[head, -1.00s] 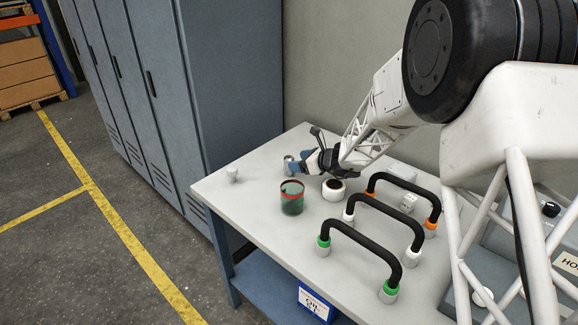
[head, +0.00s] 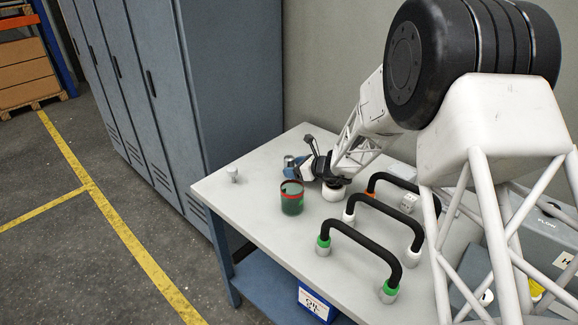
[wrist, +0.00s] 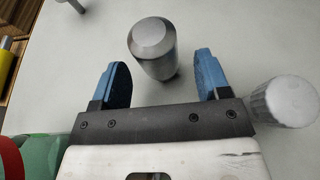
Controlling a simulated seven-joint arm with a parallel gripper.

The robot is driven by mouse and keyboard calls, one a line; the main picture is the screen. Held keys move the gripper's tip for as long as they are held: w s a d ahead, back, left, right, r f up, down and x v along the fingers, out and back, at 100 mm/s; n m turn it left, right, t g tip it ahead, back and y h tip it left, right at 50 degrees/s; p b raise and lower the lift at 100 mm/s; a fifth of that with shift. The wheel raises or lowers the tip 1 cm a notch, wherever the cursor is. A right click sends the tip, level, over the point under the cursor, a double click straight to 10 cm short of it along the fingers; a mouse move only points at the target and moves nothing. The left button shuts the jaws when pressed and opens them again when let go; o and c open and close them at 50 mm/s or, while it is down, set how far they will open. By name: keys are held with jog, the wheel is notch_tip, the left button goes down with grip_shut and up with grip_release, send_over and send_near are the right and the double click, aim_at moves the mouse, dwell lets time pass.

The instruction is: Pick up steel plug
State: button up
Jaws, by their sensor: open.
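The steel plug (wrist: 154,42) stands on the table in the wrist view, a bare metal cylinder with a bevelled top. In the head view only part of the steel plug (head: 288,159) shows beside the blue fingers. My gripper (wrist: 161,62) is open, with one blue finger to the left of the plug and one to the right. The plug stands at and just beyond the fingertips, with a visible gap on each side. In the head view my gripper (head: 296,170) is low over the table's far left part.
A green cup with a red band (head: 291,198) stands close in front of my gripper. A white ridged piece (wrist: 288,101) is close to the right finger. A white cylinder (head: 333,194) and several black handles stand to the right. A small pale plug (head: 233,174) stands left.

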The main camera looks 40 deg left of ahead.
jog(key=shift+x, duration=1.35)
jog(key=shift+c, duration=0.4)
jog(key=c, duration=1.1)
jog(key=shift+r, duration=5)
